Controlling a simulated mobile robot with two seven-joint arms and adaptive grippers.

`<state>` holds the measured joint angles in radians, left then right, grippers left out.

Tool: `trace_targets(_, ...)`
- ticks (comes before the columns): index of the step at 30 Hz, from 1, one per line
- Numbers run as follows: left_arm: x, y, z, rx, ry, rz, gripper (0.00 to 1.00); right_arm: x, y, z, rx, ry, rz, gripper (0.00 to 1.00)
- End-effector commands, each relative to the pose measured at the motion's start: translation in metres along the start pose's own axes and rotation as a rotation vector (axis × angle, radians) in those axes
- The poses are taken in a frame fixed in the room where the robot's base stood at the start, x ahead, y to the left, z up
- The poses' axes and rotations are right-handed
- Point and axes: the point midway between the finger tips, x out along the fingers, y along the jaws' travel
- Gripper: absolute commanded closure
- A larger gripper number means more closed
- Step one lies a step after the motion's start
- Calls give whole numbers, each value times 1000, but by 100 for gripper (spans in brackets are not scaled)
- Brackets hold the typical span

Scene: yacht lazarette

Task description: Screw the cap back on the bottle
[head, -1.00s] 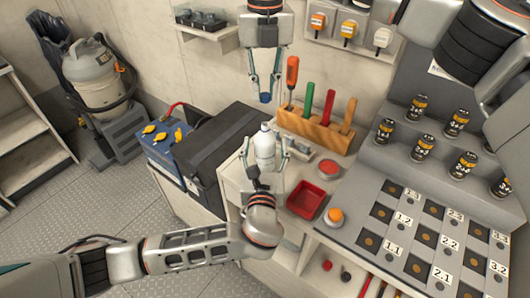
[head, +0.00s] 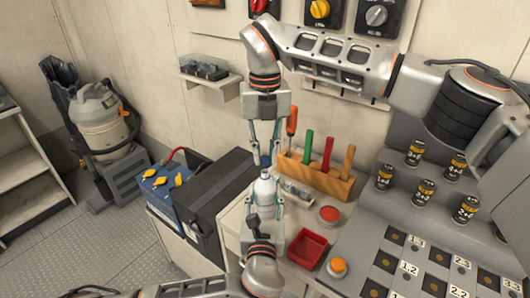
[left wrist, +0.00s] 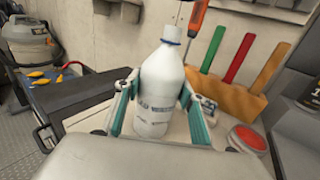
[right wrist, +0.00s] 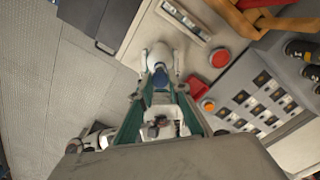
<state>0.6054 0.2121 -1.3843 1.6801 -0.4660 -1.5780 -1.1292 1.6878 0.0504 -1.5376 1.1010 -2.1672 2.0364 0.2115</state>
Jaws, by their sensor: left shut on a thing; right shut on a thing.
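The white bottle (head: 264,190) stands upright, its mouth upward. My left gripper (head: 264,215) is shut around its body from the near side; in the left wrist view the bottle (left wrist: 158,95) sits between both fingers. My right gripper (head: 265,152) points down above the bottle, shut on the blue cap (head: 264,161).
A wooden rack (head: 315,175) with a screwdriver and coloured-handled tools stands close to the right. A red tray (head: 307,249), a red button (head: 329,214) and an orange button (head: 338,266) are on the worktop. A black box (head: 215,195) and blue battery (head: 163,187) stand left.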

Motion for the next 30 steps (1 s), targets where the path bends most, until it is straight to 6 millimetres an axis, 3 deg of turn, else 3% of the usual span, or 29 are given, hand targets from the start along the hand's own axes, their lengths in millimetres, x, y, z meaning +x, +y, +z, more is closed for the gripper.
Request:
trace_targets(19, 0, 0, 0, 1, 0, 0, 99, 7, 0, 0, 0, 1, 1, 90)
trace_targets(30, 0, 0, 0, 1, 0, 0, 99, 24, 0, -1, -3, 2, 1, 90)
